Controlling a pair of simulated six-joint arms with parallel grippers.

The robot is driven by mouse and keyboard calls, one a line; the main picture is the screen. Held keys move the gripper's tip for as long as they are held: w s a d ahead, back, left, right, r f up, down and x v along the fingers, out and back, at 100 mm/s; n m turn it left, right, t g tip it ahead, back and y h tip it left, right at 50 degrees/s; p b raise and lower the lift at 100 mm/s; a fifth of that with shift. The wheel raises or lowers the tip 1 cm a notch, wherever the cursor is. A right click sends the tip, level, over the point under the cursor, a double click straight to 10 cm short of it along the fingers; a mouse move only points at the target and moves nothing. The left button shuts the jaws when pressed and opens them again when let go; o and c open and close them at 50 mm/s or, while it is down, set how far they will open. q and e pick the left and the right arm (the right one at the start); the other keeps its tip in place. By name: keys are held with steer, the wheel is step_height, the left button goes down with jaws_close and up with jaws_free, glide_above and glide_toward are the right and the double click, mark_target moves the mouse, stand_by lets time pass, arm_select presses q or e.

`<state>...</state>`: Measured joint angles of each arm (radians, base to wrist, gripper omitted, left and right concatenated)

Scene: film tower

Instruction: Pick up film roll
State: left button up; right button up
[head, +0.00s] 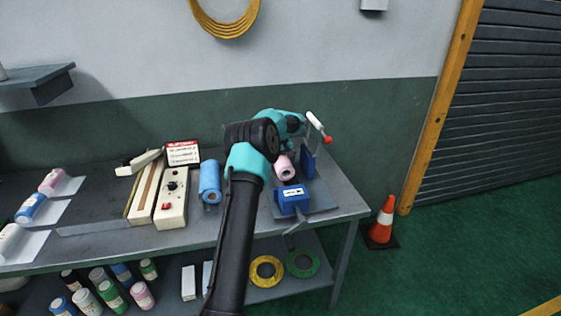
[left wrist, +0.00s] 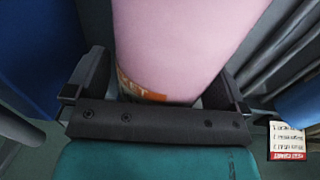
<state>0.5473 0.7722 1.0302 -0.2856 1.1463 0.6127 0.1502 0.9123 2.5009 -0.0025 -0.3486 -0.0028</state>
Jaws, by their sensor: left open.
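A pink film roll (head: 284,168) lies on the table between blue parts of a bench device, partly hidden by my teal and black arm in the head view. In the left wrist view the pink roll (left wrist: 185,40) fills the upper middle, with an orange label near its lower end. My left gripper (left wrist: 160,72) is open, with one black finger on each side of the roll. I cannot tell whether the fingers touch it. In the head view the arm hides the jaws. My right gripper is not in view.
A blue block (head: 291,199) sits just in front of the pink roll. A white lever with a red tip (head: 327,139) rises behind it. An orange cone (head: 382,222) stands on the floor.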

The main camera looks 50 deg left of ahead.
mark_target(281, 172)
arm_select(q)
steer(key=shift+r, duration=0.1)
steer(key=c, duration=1.4)
steer(key=shift+r, duration=1.85)
steer(key=s+d, duration=0.3)
steer(key=d, duration=0.1)
steer(key=s+d, duration=0.4)
steer(key=s+d+r, duration=0.1)
steer(key=s+d, duration=0.2)
steer(key=d, duration=0.1)
steer(key=shift+s+r, duration=0.1)
steer(key=shift+s, duration=0.15)
steer(key=shift+a, duration=0.1)
